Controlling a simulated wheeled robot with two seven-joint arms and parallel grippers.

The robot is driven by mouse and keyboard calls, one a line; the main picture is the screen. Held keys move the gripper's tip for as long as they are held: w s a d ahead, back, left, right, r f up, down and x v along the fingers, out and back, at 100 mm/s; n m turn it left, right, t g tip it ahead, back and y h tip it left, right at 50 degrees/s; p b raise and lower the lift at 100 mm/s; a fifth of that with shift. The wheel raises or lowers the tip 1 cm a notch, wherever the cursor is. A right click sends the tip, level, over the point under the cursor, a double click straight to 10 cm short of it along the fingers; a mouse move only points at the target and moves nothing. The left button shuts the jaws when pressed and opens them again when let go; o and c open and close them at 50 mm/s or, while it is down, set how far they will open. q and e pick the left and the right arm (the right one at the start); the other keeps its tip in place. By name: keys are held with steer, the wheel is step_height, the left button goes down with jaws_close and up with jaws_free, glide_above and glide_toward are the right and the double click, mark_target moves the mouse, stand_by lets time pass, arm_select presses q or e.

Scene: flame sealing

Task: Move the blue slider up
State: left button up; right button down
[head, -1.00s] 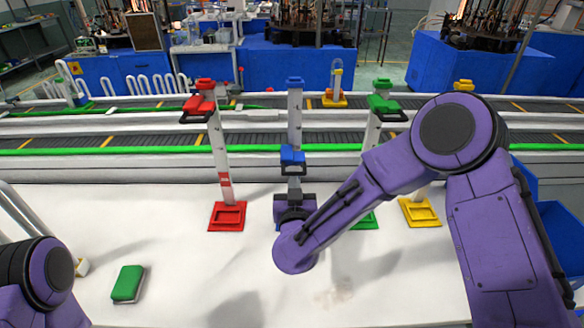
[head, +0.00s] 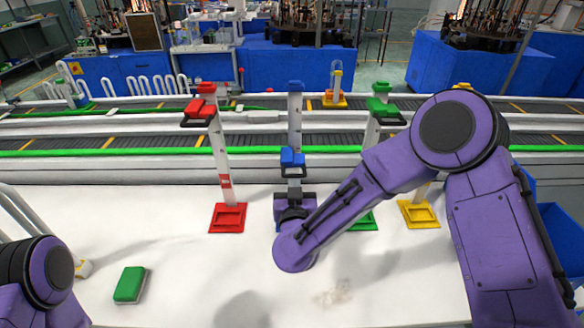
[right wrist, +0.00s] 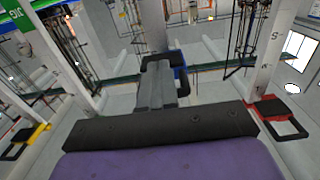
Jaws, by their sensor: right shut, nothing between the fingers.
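The blue slider (head: 292,157) sits partway up a white upright post (head: 296,115), with a dark loop handle on its front. My right gripper (head: 294,184) is just below the slider in front of the post, pointing up, shut and empty. In the right wrist view, its shut fingers (right wrist: 157,85) reach toward the dark handle, with a bit of the blue slider (right wrist: 181,74) showing behind. I cannot tell whether the fingertips touch the handle. The post's base is mostly hidden by my right arm. My left gripper is out of view.
A red slider (head: 200,107) and a green slider (head: 383,106) sit high on posts to the left and right. The red base (head: 228,218) and yellow base (head: 418,214) stand on the white table (head: 180,285). A green-topped block (head: 130,284) lies at front left. A conveyor runs behind.

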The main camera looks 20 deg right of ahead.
steer(key=shift+r+p, duration=5.1)
steer(key=shift+r, duration=1)
steer(key=shift+b, duration=0.3)
steer(key=p+v, duration=0.1)
steer(key=v, duration=0.9)
steer(key=shift+r, duration=0.1)
